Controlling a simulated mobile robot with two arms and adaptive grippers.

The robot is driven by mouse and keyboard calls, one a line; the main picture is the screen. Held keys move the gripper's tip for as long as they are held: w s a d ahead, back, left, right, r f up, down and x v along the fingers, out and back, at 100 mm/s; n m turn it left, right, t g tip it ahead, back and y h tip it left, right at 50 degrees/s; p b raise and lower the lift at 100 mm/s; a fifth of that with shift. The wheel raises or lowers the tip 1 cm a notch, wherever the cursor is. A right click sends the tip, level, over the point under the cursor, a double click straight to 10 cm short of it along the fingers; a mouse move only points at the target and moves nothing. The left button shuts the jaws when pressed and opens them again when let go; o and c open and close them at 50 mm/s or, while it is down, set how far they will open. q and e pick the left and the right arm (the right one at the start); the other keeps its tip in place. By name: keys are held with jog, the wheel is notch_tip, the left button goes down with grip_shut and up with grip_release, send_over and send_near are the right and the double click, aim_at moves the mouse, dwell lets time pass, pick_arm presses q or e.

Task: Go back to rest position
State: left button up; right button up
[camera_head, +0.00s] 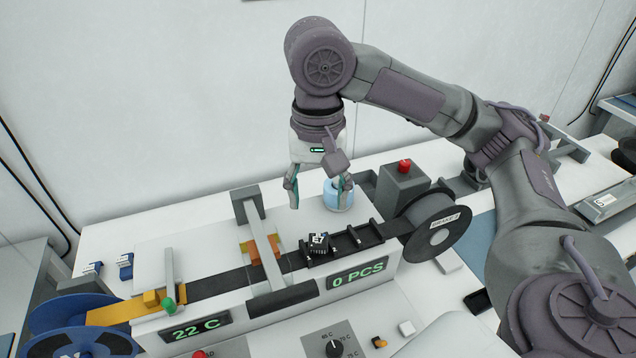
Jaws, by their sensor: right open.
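My right gripper (318,199) hangs from my right arm, which reaches in from the right side. It points down with its fingers apart and nothing between them. A small black chip labelled "E7" (318,244) sits below the fingertips, at the left end of a black slotted tray (350,243). The chip looks slightly tilted and apart from the fingers. My left gripper does not show.
A light-blue cylinder (339,196) stands just behind the right finger. A grey reel (436,228), a box with a red button (403,180) and a gantry over the track (262,241) stand close by. A blue reel (70,315) is at the left. The back wall is plain.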

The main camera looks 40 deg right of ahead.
jog(key=shift+r, duration=0.45)
